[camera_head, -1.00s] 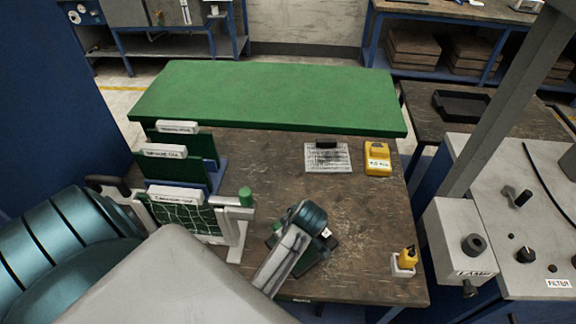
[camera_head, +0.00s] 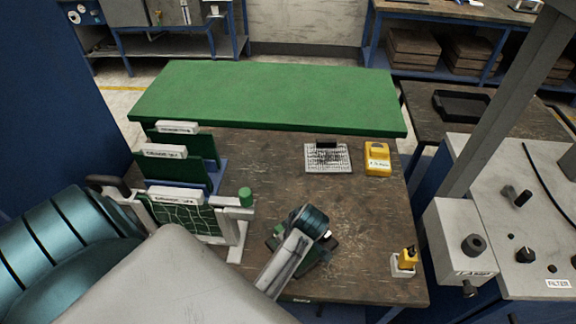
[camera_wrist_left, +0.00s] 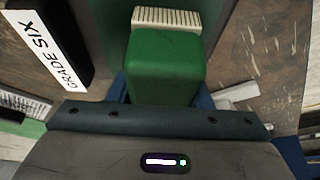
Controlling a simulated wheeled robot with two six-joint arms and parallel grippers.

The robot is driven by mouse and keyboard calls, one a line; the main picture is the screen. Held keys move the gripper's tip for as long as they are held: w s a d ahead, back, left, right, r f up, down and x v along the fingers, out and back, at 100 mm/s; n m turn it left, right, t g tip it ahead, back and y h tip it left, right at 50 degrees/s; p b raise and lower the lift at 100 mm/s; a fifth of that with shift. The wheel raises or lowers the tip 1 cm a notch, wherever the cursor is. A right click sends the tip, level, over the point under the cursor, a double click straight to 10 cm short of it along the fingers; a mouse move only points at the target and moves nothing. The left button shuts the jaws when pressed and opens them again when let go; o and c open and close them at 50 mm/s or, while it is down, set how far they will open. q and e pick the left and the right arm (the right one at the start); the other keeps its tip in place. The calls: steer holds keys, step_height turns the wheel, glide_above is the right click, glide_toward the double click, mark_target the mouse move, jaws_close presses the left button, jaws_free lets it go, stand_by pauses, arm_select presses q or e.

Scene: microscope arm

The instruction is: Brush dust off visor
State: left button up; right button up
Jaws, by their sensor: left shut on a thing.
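My left gripper (camera_wrist_left: 160,100) is shut on a green brush handle (camera_wrist_left: 165,65). Its pale bristles (camera_wrist_left: 165,18) point away from the gripper. In the head view my left wrist hangs over the front middle of the bench, hiding the brush and fingertips. A dark green panel (camera_wrist_left: 112,35) lies behind the brush in the wrist view; I cannot tell whether it is the visor or whether the bristles touch it. Green panels with white label strips stand in a rack at left, the front one (camera_head: 182,217) bearing pale lines. My right gripper is not in view.
A gridded card (camera_head: 328,165) and a yellow block (camera_head: 378,160) lie at the back right of the bench. A small yellow item sits in a white holder (camera_head: 403,268) at front right. A raised green board (camera_head: 265,95) borders the back. A grey lamp console (camera_head: 462,235) stands right.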

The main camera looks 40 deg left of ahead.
arm_select(q)
steer(key=shift+s+d+r, duration=0.1)
steer(key=shift+s+d, duration=0.05)
steer(key=shift+d, duration=0.55)
steer(key=shift+s+d+p, duration=0.25)
steer(key=shift+d+p, duration=0.15)
steer(key=shift+d, duration=0.6)
steer(key=shift+a, duration=0.1)
steer(key=shift+w+a+f, duration=0.1)
steer(key=shift+a, duration=0.35)
steer(key=shift+w+a+f, duration=0.1)
steer(key=shift+a, duration=0.35)
steer(key=shift+a, duration=0.1)
